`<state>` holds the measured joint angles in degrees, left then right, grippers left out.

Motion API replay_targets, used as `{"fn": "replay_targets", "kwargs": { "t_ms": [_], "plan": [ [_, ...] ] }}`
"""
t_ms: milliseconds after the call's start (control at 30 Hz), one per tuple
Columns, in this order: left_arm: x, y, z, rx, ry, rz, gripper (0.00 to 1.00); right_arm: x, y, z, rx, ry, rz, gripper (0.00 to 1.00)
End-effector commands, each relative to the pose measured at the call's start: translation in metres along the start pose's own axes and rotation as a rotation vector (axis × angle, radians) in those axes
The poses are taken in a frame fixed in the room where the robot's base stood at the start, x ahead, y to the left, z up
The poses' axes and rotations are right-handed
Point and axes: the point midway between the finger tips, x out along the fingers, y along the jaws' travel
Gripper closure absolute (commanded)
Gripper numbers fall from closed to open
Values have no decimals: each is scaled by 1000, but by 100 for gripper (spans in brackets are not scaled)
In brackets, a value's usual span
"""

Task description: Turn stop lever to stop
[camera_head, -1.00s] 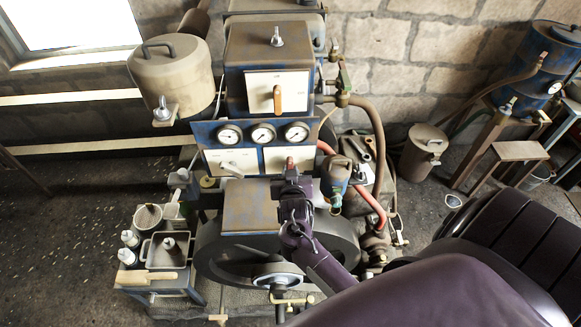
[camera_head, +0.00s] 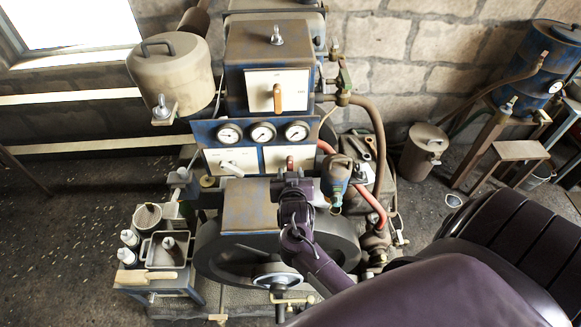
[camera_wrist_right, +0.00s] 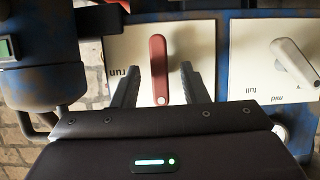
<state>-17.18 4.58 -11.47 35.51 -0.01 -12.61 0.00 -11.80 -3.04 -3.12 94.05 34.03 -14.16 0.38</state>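The stop lever is a red handle (camera_wrist_right: 159,69) on a white plate (camera_wrist_right: 118,60) marked "run" in the right wrist view. It stands roughly upright in that picture. My right gripper (camera_wrist_right: 158,78) is open, with one dark finger on each side of the lever and visible gaps between. I cannot tell how deep the fingertips reach past it. In the head view the red lever (camera_head: 290,163) shows on the lower right plate under the gauges, with my right gripper (camera_head: 292,178) just in front of it. My left gripper is not in view.
A pale lever (camera_wrist_right: 295,60) on a plate marked "mid" and "full" is beside the stop plate. A wooden-handled lever (camera_head: 277,97) is above the gauges (camera_head: 263,132). A small canister (camera_head: 336,176) and red hose (camera_head: 373,208) stand close right of my gripper. A flywheel (camera_head: 225,259) lies below.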

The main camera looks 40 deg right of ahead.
Motion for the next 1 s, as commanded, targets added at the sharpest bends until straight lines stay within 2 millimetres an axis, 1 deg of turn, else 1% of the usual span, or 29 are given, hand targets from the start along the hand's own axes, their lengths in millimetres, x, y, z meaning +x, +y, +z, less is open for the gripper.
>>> {"fn": "replay_targets", "kwargs": {
  "t_ms": [33, 200, 300, 400, 533, 1000],
  "plan": [
    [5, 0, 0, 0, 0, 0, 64, -8, 0, 3, 2, -2, -1, 60],
    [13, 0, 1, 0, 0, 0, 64, -36, 1, 4, 3, -3, 1, 60],
    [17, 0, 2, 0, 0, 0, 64, -50, 0, 3, 2, -2, 0, 60],
    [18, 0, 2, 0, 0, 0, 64, -59, 1, 2, 1, -2, 2, 60],
    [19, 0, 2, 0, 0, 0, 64, -64, 1, 1, 1, -2, 2, 60],
    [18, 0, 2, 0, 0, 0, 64, -63, 1, 1, 0, -2, 2, 60]
  ]
}}
